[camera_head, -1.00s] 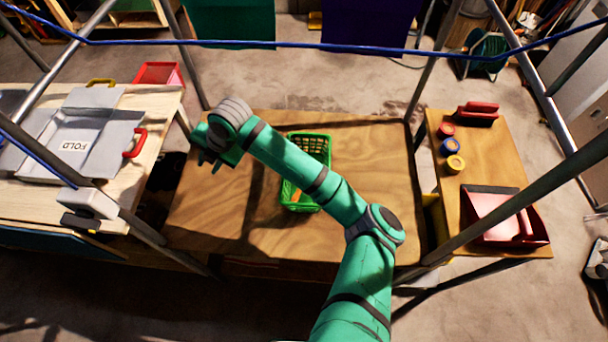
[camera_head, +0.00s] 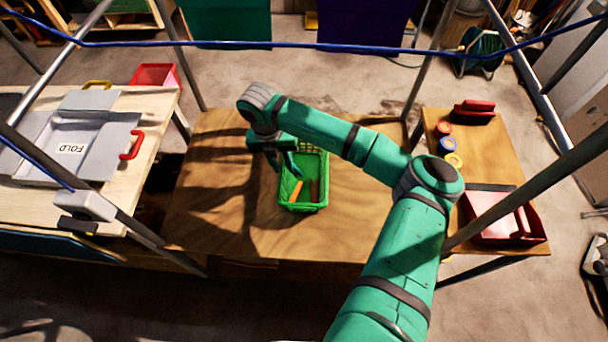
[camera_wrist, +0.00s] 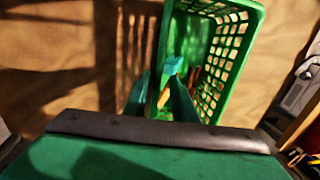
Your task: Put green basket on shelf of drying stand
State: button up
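The green basket (camera_head: 303,207) stands upright on a brown wooden board (camera_head: 225,220). It holds an orange item (camera_head: 296,191) and a dark brown item (camera_head: 314,190). My gripper (camera_head: 287,167) is at the basket's far left side. In the wrist view my gripper (camera_wrist: 160,97) looks open, one finger left of the basket's near wall and one inside the basket (camera_wrist: 225,70). I cannot tell whether the fingers touch the wall. The drying stand has grey poles (camera_head: 430,65) and blue lines (camera_head: 350,48). The board lies between its legs; I cannot tell whether it is its shelf.
A wooden table (camera_head: 150,115) at left holds a grey folding board (camera_head: 110,130) and a red bin (camera_head: 157,75). A small side table (camera_head: 490,160) at right holds a brush (camera_head: 474,108), round lids and a red dustpan (camera_head: 505,218). The board's left part is clear.

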aim_at(288, 183)
jog(key=shift+d+f, duration=0.1)
jog(key=shift+f, duration=0.85)
jog(key=f, duration=0.4)
jog(key=shift+s+d+f, duration=0.1)
jog(key=shift+s+d, duration=0.1)
jog(key=shift+d, duration=0.1)
jog(key=shift+c, duration=0.7)
jog(key=shift+a, duration=0.1)
grip_shut()
